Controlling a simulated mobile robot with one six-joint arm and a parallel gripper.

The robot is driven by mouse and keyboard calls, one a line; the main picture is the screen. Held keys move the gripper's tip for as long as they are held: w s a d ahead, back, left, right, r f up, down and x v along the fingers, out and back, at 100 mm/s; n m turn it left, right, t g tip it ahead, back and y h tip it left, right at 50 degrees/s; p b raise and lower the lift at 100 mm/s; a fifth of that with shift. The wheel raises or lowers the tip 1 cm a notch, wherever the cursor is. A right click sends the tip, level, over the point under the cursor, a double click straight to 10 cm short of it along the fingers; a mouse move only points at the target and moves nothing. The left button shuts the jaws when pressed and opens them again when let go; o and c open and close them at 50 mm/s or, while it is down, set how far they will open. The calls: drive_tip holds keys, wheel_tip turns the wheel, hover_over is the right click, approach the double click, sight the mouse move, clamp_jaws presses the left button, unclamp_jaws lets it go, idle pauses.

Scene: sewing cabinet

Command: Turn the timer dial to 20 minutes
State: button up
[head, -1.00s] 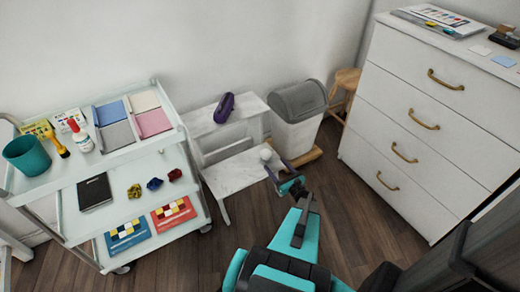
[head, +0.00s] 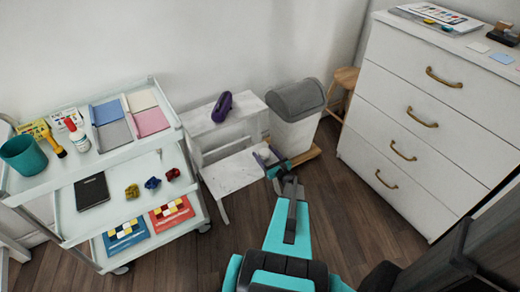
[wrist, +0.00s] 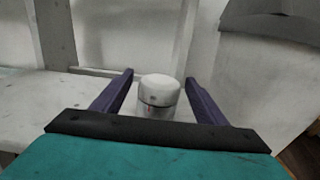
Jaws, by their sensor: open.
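The timer is a small white cylinder (wrist: 158,100) with a domed cap, a dark seam and a small red mark, upright on the lower step of the white step stool (head: 228,176). In the wrist view it shows between the two purple fingers of my gripper (wrist: 158,77), with visible space on both sides. My gripper (head: 268,157) is open over the right end of that step in the head view, where it largely hides the timer. I cannot read any minute setting on the dial.
A purple object (head: 222,107) lies on the stool's upper step. A white bin with a grey lid (head: 296,99) stands close on the right. A loaded white cart (head: 135,165) is to the left, and a white drawer cabinet (head: 385,140) to the right.

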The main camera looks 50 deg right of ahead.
drive_tip(key=shift+x, duration=2.15)
drive_tip(key=shift+c, duration=0.3)
drive_tip(key=c, duration=1)
